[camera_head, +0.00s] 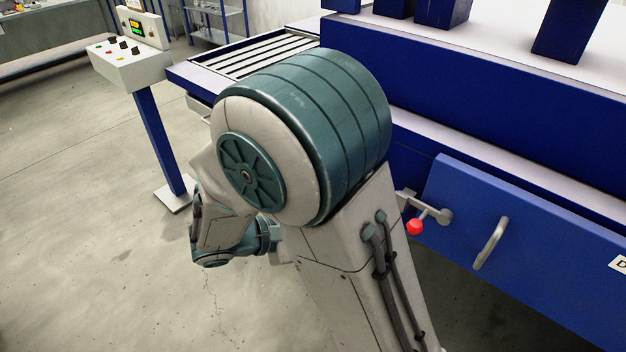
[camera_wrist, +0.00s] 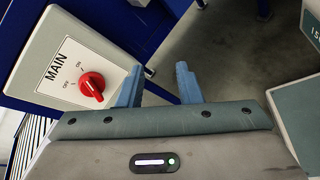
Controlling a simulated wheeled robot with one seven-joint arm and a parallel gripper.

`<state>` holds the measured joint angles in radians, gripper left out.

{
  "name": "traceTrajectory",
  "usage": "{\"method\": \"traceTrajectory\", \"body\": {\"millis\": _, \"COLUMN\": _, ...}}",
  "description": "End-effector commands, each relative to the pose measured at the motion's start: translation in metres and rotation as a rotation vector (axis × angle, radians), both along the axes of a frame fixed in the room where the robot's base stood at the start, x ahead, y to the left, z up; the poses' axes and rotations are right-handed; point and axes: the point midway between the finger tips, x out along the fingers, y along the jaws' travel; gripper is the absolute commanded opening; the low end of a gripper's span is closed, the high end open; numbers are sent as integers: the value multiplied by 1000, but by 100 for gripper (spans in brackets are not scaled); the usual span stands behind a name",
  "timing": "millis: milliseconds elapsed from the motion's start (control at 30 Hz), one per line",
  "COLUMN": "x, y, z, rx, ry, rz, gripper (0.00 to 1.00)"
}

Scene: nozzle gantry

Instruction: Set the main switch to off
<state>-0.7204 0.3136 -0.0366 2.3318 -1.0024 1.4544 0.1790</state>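The main switch is a red rotary knob (camera_wrist: 92,85) on a light grey panel (camera_wrist: 45,48) at the left of the wrist view. The panel reads MAIN, with ON and OFF marked beside the knob. I cannot tell clearly which mark the knob points at. My gripper (camera_wrist: 159,88) is open and empty; its two blue fingers stand apart, over the floor in this view. The left finger is just right of the knob in the picture, with no visible contact. In the head view my arm hides the gripper, and I cannot make out the switch.
In the head view a control pedestal (camera_head: 130,62) stands at the back left. A blue machine (camera_head: 480,110) fills the right, with a red-knobbed lever (camera_head: 414,227) and a grey handle (camera_head: 490,243). Open concrete floor (camera_head: 80,220) lies at left.

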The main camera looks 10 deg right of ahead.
Motion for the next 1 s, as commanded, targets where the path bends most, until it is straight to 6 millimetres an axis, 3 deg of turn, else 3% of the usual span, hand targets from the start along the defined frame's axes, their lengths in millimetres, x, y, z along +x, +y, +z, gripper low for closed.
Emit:
{"method": "traceTrajectory", "body": {"millis": 33, "x": 9, "y": 17, "z": -1, "rx": -82, "ry": 4, "rz": 86, "gripper": 32}}
{"method": "traceTrajectory", "body": {"millis": 200, "x": 30, "y": 62, "z": -2, "rx": -274, "ry": -24, "rz": 299, "gripper": 32}}
{"method": "traceTrajectory", "body": {"millis": 400, "x": 39, "y": 87, "z": -3, "rx": -364, "ry": -51, "rz": 408, "gripper": 32}}
{"method": "traceTrajectory", "body": {"millis": 567, "x": 48, "y": 77, "z": -2, "rx": -373, "ry": -54, "rz": 416, "gripper": 32}}
{"method": "traceTrajectory", "body": {"millis": 1000, "x": 100, "y": 3, "z": -2, "rx": -370, "ry": -52, "rz": 412, "gripper": 32}}
